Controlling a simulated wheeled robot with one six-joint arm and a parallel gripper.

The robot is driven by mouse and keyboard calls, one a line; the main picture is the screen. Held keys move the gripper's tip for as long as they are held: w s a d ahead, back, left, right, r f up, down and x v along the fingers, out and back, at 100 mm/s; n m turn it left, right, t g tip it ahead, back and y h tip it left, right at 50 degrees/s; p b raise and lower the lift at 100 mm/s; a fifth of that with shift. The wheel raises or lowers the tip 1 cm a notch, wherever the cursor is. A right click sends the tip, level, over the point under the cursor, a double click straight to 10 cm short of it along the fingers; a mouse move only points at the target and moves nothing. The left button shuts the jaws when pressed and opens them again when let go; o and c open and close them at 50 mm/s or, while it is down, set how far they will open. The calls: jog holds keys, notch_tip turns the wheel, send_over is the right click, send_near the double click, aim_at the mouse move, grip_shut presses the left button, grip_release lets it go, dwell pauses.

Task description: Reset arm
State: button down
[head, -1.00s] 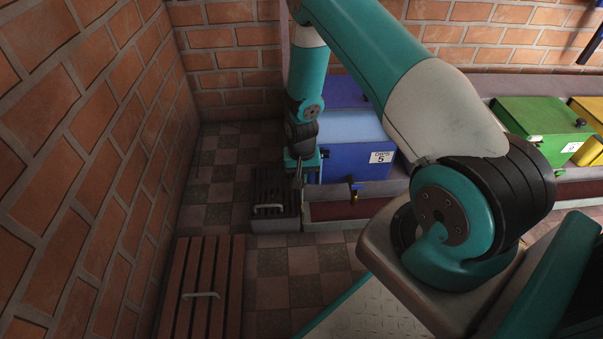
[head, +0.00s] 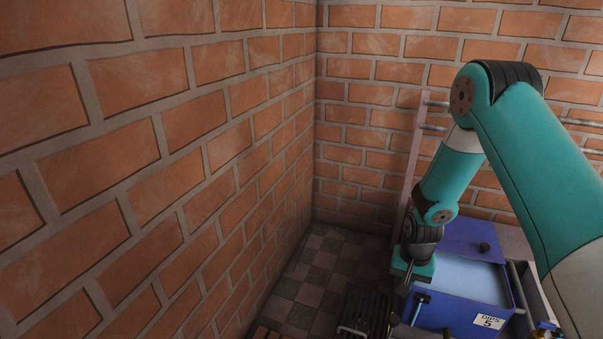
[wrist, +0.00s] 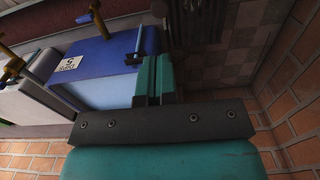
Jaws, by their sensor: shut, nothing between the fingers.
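My gripper (head: 408,284) points down beside the left side of the blue box (head: 460,316) in the head view. Its fingers are shut and empty. In the wrist view, the green fingers of my gripper (wrist: 154,78) lie close together beside the blue box (wrist: 108,75), which carries a white label with a 5. I cannot tell whether the gripper touches the box or the thin bar at its side.
A dark slatted box (head: 366,310) stands on the tiled floor (head: 318,278) left of the gripper. A brick wall (head: 215,130) fills the left, with another at the back. A metal rail frame (head: 415,140) stands behind the blue box. Brass valves (wrist: 95,22) show in the wrist view.

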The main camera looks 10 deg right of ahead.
jog(key=s+a+r+n+y, duration=0.1)
jog(key=s+a+r+n, duration=0.15)
jog(key=a+r, duration=0.65)
jog(key=s+a+r+n+y, duration=0.15)
jog(key=a+r+n, duration=0.35)
jog(key=r, duration=0.8)
jog(key=s+a+r+n+y+p, duration=0.1)
jog(key=s+a+r+n, duration=0.25)
jog(key=s+r, duration=0.4)
jog(key=s+a+r+n+y+p, duration=0.1)
jog(key=s+a+r+n, duration=0.3)
jog(key=s, duration=0.7)
notch_tip(320, 180, up, 36)
jog(key=m+p, duration=0.1)
jog(key=p, duration=3.3)
jog(key=shift+w+a+f, duration=0.15)
jog(key=shift+w+a, duration=0.15)
jog(key=shift+a, duration=0.05)
